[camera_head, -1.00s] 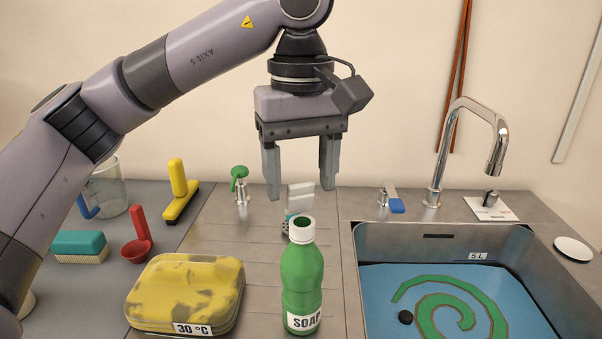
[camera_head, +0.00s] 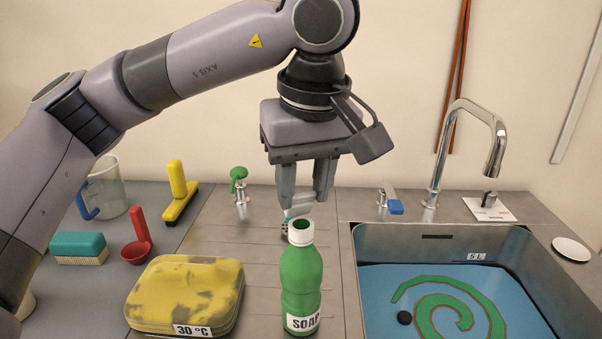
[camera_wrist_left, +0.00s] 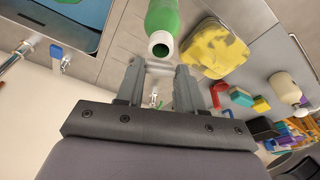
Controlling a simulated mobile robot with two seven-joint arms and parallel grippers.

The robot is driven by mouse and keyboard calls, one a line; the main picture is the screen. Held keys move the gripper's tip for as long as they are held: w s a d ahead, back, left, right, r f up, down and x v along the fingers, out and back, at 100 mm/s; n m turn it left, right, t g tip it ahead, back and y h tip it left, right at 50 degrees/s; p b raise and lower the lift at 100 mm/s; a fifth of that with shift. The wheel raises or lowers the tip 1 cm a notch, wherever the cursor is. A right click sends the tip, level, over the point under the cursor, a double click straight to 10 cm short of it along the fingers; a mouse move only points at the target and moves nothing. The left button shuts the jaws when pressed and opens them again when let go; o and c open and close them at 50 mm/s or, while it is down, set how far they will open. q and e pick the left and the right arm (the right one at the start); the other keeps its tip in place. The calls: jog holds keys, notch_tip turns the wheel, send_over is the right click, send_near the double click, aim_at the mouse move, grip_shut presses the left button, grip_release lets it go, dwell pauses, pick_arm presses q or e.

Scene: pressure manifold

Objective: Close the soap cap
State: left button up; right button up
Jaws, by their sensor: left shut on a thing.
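The green soap bottle (camera_head: 301,278) stands upright at the front centre of the counter, with its white neck open and no cap on it. It also shows upside down in the wrist view (camera_wrist_left: 162,20). My left gripper (camera_head: 304,203) hangs fingers down just behind and above the bottle mouth. It is shut on a small whitish piece (camera_head: 299,206), which also shows between the fingertips in the wrist view (camera_wrist_left: 158,67). A teal and dark part shows below that piece, partly hidden by the bottle. I cannot tell for sure whether the piece is the cap. My right gripper is out of view.
A yellow case (camera_head: 185,290) marked 30 °C lies left of the bottle. The sink (camera_head: 350,262) is on the right, with a tall faucet (camera_head: 436,170). A green-handled tap (camera_head: 239,185) stands behind. A red scoop (camera_head: 138,243), brushes and a jug stand at the left.

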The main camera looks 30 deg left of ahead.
aim_at(301, 223)
pick_arm(q)
jog(key=f+t+y+b, duration=0.1)
jog(key=y, duration=0.1)
jog(key=s+d+f+t+y, duration=0.1)
jog(key=t+y, duration=0.1)
jog(key=s+d+f+t+y+b, duration=0.1)
jog(key=t+y, duration=0.1)
jog(key=shift+s+d+f+b, duration=0.1)
jog(key=shift+d+f+b, duration=0.15)
jog(key=shift+b, duration=0.05)
jog(key=shift+s+d+f+t+y+b, duration=0.1)
jog(key=shift+f+t+y+b, duration=0.3)
jog(key=shift+t+y+b, duration=0.25)
jog(key=shift+s+d+f+t+y+b, duration=0.1)
jog(key=shift+f+t+y+b, duration=0.3)
jog(key=shift+t+y+b, duration=0.2)
jog(key=o, duration=1.1)
jog(key=shift+c, duration=0.2)
jog(key=shift+r, duration=0.1)
